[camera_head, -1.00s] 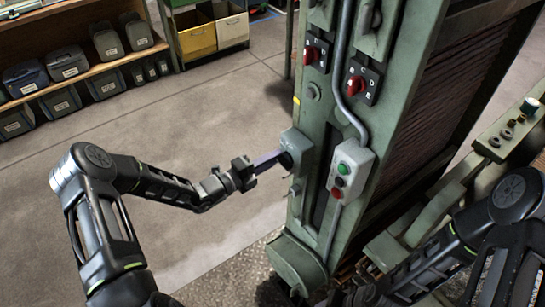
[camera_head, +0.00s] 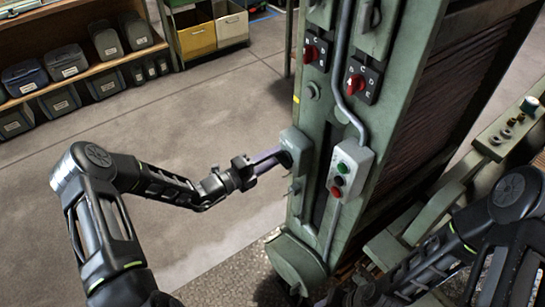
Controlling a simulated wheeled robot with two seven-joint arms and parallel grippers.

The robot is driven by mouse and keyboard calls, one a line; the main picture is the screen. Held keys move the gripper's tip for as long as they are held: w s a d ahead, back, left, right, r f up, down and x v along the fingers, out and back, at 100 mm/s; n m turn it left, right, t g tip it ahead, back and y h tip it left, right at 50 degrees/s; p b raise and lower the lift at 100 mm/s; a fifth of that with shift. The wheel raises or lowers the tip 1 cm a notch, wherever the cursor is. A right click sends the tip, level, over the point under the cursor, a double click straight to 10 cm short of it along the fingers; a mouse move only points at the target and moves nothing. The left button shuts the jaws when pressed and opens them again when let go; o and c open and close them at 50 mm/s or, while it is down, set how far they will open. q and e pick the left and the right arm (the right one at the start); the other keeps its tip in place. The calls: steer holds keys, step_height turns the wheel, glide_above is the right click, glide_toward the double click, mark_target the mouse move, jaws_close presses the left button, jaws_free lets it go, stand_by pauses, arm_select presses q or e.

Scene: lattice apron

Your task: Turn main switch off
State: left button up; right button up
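A grey-green switch box (camera_head: 298,144) sits on the left side of the green machine column (camera_head: 313,105). It looks like the main switch. My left gripper (camera_head: 281,156) reaches it from the left, with its fingertips at the dark handle area on the box's face. The fingers hide most of the handle, so its position and any grip on it cannot be made out. My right arm (camera_head: 445,255) comes in at the lower right. Its gripper is dark and unclear near the bottom edge.
A push-button box (camera_head: 350,172) with green and red buttons is right of the switch box. Two red rotary switches (camera_head: 311,53) (camera_head: 357,83) are above. A conduit (camera_head: 340,75) runs down the column. Shelves with bins (camera_head: 62,103) stand at the back left. Open floor lies left.

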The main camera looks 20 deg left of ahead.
arm_select(q)
steer(key=b+v, duration=0.1)
steer(key=v, duration=0.6)
steer(key=shift+s+a, duration=0.2)
steer(key=shift+s, duration=0.1)
